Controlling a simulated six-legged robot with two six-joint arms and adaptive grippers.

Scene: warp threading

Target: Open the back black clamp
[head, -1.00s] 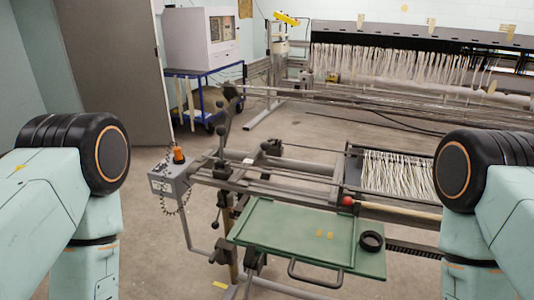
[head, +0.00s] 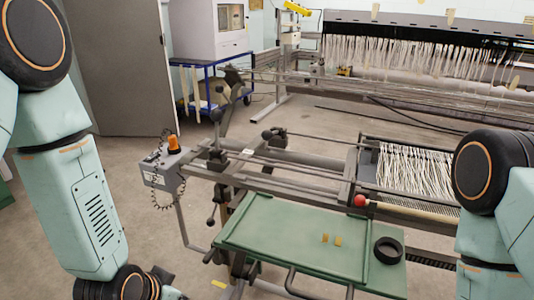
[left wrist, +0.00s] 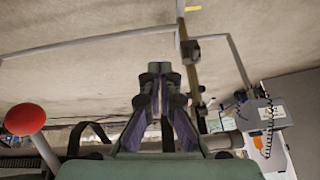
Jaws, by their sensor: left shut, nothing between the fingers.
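Several black-knobbed clamp levers show in the head view at the left end of the metal frame. The rearmost one I can make out is a black lever (head: 219,92) standing upright; a lower black knob (head: 214,116) and another black knob (head: 267,135) are nearer. I cannot tell whether any clamp is open. My left gripper (left wrist: 163,72) is shut and empty in the left wrist view, over the floor and apart from the levers. In the head view my left arm hangs at the left, clear of the frame. My right gripper is out of view.
A grey control box (head: 162,166) with an orange lamp and coiled cable stands left of the frame. A green tray (head: 290,235) holds a black ring (head: 388,250) and small yellow pieces. A red ball knob (head: 360,200) sits beside the white threads (head: 415,168).

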